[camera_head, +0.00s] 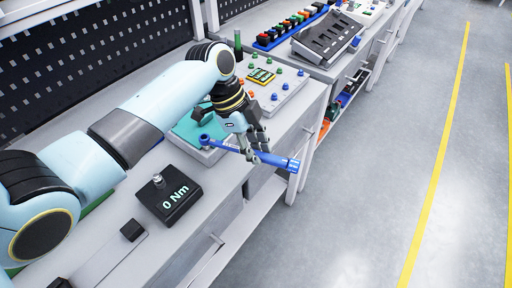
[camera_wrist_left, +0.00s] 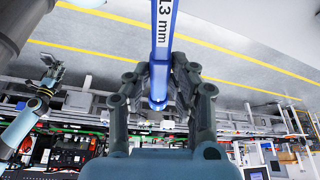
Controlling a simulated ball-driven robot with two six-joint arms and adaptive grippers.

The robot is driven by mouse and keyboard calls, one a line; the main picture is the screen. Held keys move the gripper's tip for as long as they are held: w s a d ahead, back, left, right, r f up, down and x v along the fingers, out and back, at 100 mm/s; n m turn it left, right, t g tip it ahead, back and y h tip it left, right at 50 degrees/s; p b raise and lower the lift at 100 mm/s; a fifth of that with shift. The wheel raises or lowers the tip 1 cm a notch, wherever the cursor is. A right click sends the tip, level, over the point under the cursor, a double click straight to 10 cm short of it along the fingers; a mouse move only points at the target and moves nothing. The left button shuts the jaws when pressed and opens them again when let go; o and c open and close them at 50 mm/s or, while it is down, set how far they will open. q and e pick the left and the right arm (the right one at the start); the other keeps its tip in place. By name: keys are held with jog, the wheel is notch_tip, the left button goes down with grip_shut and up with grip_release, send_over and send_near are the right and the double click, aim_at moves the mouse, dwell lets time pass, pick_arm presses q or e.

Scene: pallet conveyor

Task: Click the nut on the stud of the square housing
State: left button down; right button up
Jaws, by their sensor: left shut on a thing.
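My left gripper (camera_head: 258,152) is shut on a long blue wrench (camera_head: 232,147), held tilted above the bench's front edge. The wrench also shows in the left wrist view (camera_wrist_left: 163,45), marked "13 mm", between the fingers of the left gripper (camera_wrist_left: 160,98). Its dark blue end is over or beside a teal-topped grey block (camera_head: 187,130); I cannot tell whether they touch. The arm hides part of this block.
A grey board (camera_head: 290,88) with green and orange knobs stands beyond the gripper. A perforated dark panel (camera_head: 95,60) backs the bench. The floor (camera_head: 390,170) at right is clear.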

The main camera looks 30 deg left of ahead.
pick_arm(q)
jog(key=shift+f, duration=0.25)
dwell(0.3)
jog(key=shift+s, duration=0.1)
jog(key=shift+s+d+m+g+p, duration=0.15)
jog(key=shift+s+m+g+p, duration=0.25)
jog(key=shift+s+m, duration=0.3)
dwell(0.6)
jog(key=shift+s+m+p, duration=0.3)
jog(key=shift+s, duration=0.1)
dwell(0.5)
dwell(0.4)
jog(key=shift+s+m+p, duration=0.35)
jog(key=shift+s+m, duration=0.2)
jog(key=shift+m, duration=0.05)
dwell(0.5)
jog(key=shift+w+n, duration=0.25)
jog(key=shift+n, duration=0.05)
jog(key=shift+r, duration=0.1)
